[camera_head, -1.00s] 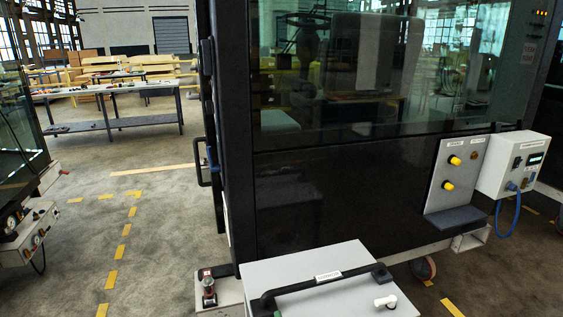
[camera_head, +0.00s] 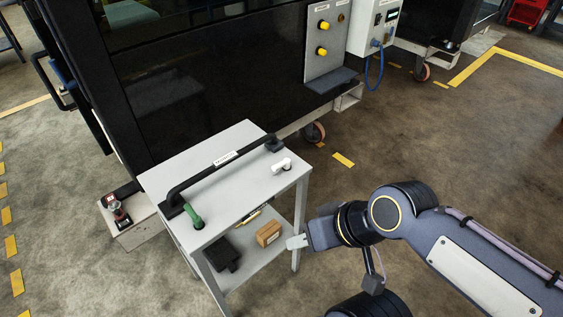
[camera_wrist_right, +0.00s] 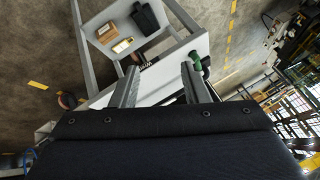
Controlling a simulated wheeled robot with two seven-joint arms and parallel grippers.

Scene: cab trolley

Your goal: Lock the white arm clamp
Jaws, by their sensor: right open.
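The white clamp (camera_head: 282,164) is a small white handle on the grey trolley top, near its right corner in the head view. A black bar (camera_head: 225,165) with a white label runs along the top behind it. A green handle (camera_head: 194,217) stands at the bar's other end; it also shows in the right wrist view (camera_wrist_right: 198,60). My right gripper (camera_head: 297,242) is open and empty, beside the trolley's front right leg and below the clamp in the picture. Its two fingers (camera_wrist_right: 160,86) show apart in the wrist view. I cannot make out the clamp there. My left gripper is out of view.
The trolley's lower shelf (camera_head: 262,245) holds a cardboard box (camera_head: 268,233), a black item (camera_head: 223,254) and a small yellow item. A dark glazed cab (camera_head: 200,80) stands behind the trolley. A button panel (camera_head: 325,48) is on it. The floor right of the trolley is clear.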

